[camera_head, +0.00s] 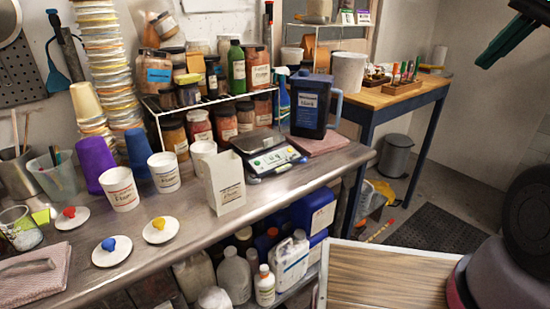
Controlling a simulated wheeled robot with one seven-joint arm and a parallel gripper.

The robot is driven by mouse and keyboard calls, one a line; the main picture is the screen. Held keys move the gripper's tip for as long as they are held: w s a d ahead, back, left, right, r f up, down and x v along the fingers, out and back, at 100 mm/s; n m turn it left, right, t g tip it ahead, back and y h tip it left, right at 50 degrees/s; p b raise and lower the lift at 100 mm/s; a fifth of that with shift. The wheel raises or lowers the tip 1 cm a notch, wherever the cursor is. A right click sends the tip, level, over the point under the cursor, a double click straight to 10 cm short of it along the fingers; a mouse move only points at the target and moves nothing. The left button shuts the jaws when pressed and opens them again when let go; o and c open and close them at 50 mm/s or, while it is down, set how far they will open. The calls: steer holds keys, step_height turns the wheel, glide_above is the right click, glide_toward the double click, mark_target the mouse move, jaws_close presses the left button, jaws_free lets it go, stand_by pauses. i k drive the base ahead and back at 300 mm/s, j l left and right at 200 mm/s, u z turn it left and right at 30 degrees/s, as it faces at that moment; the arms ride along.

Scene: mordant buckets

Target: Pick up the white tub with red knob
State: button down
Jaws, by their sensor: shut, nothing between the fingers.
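A red knob (69,212) sits on a flat white round piece (72,219), which looks like a lid, at the left of the steel bench. No white tub with a red knob on it shows. Three open white tubs stand behind and to the right: a front-left one with an orange label (121,190), a middle one (164,173) and one at the right (200,150). My gripper (484,61), dark with green edges, shows partly at the top right. It is shut and empty, far from the bench's left end.
Lids with blue (109,244) and yellow (159,224) knobs lie near the red one. Purple (92,162) and blue (137,150) cups, a white paper bag (224,184), a scale (267,155) and a dark jug (309,104) crowd the bench. A wooden panel (385,278) stands low in front.

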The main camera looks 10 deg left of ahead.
mark_target(118, 184)
steer(key=u, duration=2)
